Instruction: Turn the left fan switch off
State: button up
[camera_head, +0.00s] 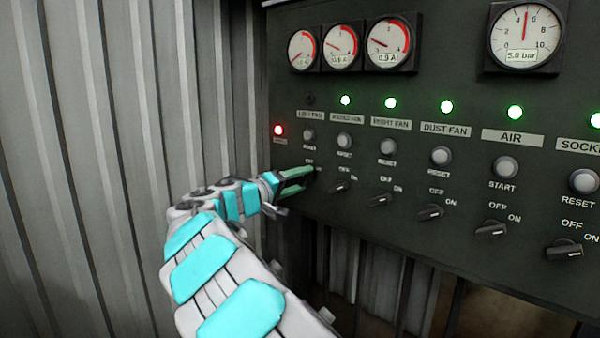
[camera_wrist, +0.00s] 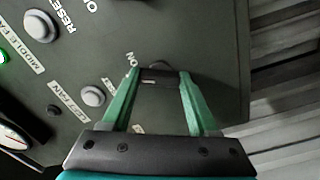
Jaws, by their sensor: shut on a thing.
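The left fan switch (camera_wrist: 160,75) is a small dark rotary knob at the panel's left end. In the wrist view it sits between the green fingertips of my gripper (camera_wrist: 158,80), which is shut on it. In the head view my gripper (camera_head: 298,178) reaches the panel from the lower left and hides most of the knob. The exact angle of the knob is hard to tell. The left fan label (camera_head: 310,115) is above, and the lamp (camera_head: 310,98) over it is dark.
The dark control panel (camera_head: 470,75) carries several other switches, such as the middle fan knob (camera_head: 341,187) close to the right of my gripper. Green lamps (camera_head: 391,103) glow over the other columns. A red lamp (camera_head: 279,130) is lit at left. A corrugated wall (camera_head: 100,150) stands left.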

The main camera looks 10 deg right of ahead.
jog(key=n+p, duration=0.3)
jog(key=shift+r+n, duration=0.15)
jog(key=shift+n, duration=0.25)
jog(key=shift+n+p, duration=0.6)
jog(key=shift+p, duration=0.05)
jog(key=shift+f, duration=0.2)
jog(key=o, duration=1.4)
jog(key=shift+a, duration=0.1)
jog(key=v, duration=0.7)
jog(key=shift+s+a+b, duration=0.2)
jog(key=shift+a+b, duration=0.1)
jog(key=shift+b, duration=0.1)
